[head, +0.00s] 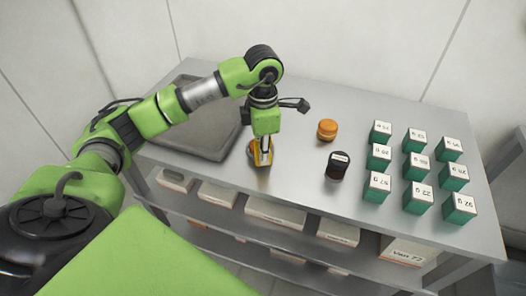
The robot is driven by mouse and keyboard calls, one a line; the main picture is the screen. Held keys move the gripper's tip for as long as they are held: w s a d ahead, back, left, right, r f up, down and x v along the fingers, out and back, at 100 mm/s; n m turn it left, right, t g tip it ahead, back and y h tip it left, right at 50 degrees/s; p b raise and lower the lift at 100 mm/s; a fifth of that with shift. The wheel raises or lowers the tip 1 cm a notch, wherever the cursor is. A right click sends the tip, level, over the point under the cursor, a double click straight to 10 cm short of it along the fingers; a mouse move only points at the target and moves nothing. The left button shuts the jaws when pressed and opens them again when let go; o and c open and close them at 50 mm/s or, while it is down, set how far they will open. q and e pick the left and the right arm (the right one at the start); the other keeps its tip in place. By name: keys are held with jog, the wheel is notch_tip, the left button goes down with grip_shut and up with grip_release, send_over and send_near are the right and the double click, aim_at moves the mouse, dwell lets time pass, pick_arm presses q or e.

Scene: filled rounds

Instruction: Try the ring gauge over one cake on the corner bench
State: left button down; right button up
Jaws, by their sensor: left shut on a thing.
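The grey corner bench (300,103) fills the middle of the head view. My left gripper (263,160) points down near the bench's front edge, right of the tray. It is shut on a small orange-yellow thing (253,152), mostly hidden by the fingers; I cannot tell whether this is the ring gauge or a cake, or whether it touches the bench. A round orange cake-like piece (327,130) stands apart, to the right and further back. My right gripper is not in view.
A dark round jar (338,170) with a white label stands right of the gripper. Several green blocks with labelled white tops (417,140) stand in rows at the right. A shallow grey tray (205,148) lies at the left. Boxes (275,213) fill the shelf below.

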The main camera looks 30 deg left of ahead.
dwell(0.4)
pick_arm(q)
jog(key=c, duration=1.9)
grip_release()
jog(key=shift+o, duration=0.6)
jog(key=shift+f, duration=0.1)
jog(key=o, duration=0.3)
jog(key=shift+r+p, duration=2.1)
jog(key=shift+r, duration=1.5)
